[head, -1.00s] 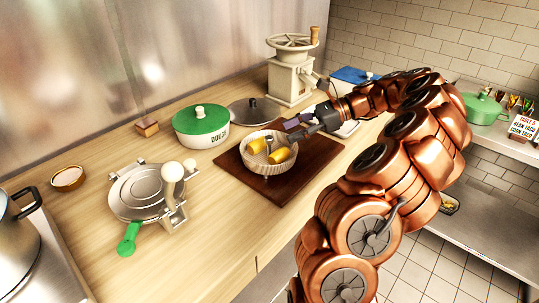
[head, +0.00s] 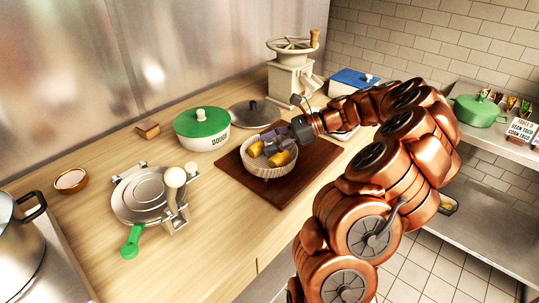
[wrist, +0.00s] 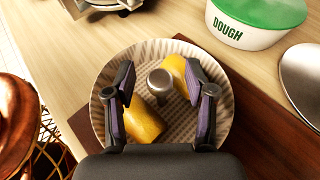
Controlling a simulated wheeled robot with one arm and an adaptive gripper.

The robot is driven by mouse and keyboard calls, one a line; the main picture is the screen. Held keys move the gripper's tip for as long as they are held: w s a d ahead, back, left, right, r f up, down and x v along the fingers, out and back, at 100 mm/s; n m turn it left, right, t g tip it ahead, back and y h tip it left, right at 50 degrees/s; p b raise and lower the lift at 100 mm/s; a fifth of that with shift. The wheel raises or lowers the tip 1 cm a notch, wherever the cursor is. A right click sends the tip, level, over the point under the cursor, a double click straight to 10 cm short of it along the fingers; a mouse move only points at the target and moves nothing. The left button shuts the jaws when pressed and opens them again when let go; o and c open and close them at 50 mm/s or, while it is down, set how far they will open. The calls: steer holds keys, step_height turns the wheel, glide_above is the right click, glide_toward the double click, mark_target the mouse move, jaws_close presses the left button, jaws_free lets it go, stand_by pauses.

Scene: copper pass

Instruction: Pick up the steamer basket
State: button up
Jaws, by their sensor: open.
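The steamer basket (head: 268,172) is a round, pale, fluted bowl with a short metal post (wrist: 160,80) at its centre. It sits on a dark brown board (head: 315,160). My gripper (head: 268,143) is over the basket, reaching in from the right. In the wrist view its purple-padded fingers (wrist: 160,88) are apart, one on each side of the post, with gaps showing. Contact with the basket cannot be told.
A tortilla press (head: 148,192) with a green handle is to the left. A grinder (head: 291,75) and a blue-lidded box (head: 352,77) are at the back. The front counter is clear.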

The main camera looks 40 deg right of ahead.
steer(key=shift+a, duration=0.1)
jaws_close()
stand_by(0.4)
